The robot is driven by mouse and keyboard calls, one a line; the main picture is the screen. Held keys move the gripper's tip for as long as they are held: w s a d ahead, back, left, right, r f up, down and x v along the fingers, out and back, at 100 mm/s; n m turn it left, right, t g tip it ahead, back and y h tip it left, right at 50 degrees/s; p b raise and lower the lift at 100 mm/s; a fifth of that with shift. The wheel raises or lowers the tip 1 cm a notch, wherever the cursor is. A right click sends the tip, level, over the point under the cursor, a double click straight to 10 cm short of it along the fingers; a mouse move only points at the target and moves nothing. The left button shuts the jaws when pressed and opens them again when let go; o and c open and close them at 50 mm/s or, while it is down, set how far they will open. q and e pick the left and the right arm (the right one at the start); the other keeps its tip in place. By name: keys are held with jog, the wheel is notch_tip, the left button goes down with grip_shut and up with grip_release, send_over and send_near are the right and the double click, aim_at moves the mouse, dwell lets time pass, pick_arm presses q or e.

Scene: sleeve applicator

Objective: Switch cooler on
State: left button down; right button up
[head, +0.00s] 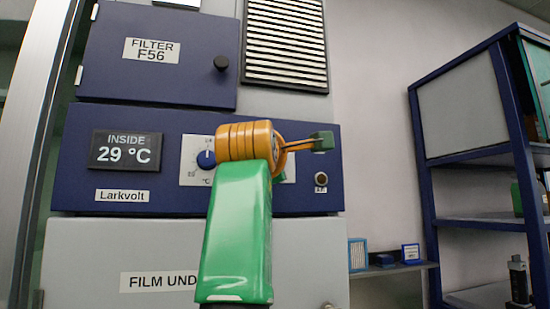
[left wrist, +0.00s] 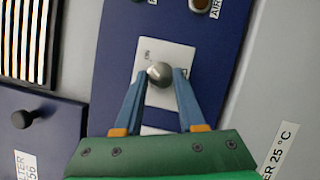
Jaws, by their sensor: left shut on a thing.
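The cooler is a dark blue panel (head: 110,175) marked "Larkvolt", with a display (head: 126,150) reading "INSIDE 29 °C". A rounded silver switch knob (left wrist: 160,73) sits on a white plate (left wrist: 150,55) with small lettering, perhaps "ON". My left gripper (left wrist: 161,80) is shut on this knob, one blue finger on each side. Which way the switch is set I cannot tell. In the head view my green and orange left arm hides the switch and most of its plate. My right gripper is in neither view.
Above is a "FILTER F56" door (head: 160,80) with a black knob. A blue-framed shelf (head: 425,190) stands at right.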

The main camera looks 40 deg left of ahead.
pick_arm(q)
jog(key=shift+r+m+g+h+p, duration=0.1)
jog(key=shift+m+g+h+p, duration=0.3)
jog(key=shift+m, duration=0.6)
jog(key=c, duration=0.5)
grip_release()
jog(key=shift+a, duration=0.1)
jog(key=b+v, duration=0.3)
jog(key=v, duration=0.4)
